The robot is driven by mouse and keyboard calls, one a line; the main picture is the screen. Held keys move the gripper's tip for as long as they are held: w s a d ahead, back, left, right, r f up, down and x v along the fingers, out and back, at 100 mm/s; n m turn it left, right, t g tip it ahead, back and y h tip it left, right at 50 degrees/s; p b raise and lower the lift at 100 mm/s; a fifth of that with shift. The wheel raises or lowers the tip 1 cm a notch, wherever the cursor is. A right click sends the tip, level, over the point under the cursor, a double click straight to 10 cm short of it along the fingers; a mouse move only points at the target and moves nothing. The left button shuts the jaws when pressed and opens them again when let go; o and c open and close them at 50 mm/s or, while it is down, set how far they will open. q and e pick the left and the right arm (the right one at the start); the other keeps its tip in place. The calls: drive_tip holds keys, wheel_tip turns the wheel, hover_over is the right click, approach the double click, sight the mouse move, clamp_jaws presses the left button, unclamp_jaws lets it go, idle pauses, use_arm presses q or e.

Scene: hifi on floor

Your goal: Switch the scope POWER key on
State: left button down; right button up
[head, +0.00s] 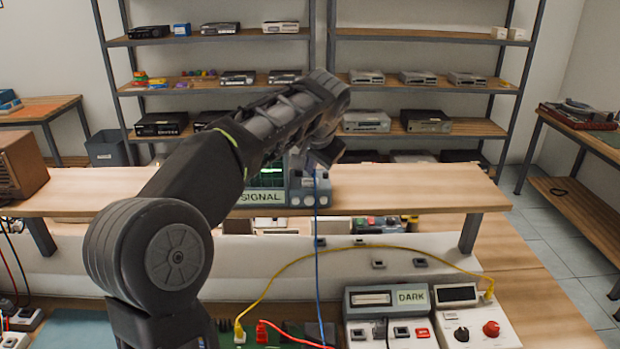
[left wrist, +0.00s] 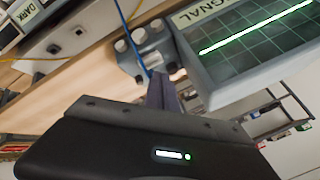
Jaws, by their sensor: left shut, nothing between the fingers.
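The scope (head: 272,181) stands on the raised wooden shelf, with a SIGNAL label under its screen and knobs on its right side. My left arm hides part of it. In the left wrist view the scope (left wrist: 238,45) is tilted, and its screen shows a bright green trace. My left gripper (head: 318,168) is shut and empty at the scope's right side. In the left wrist view the fingertips (left wrist: 158,76) are close to the knob panel (left wrist: 146,48); I cannot tell whether they touch it. No POWER key is readable. My right gripper is not in view.
A blue cable (head: 317,250) hangs down in front of the shelf. The shelf's right part (head: 420,186) is clear.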

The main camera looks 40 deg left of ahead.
sight(310, 182)
use_arm(q)
drive_tip(key=shift+r+p, duration=0.55)
drive_tip(key=shift+r, duration=2.1)
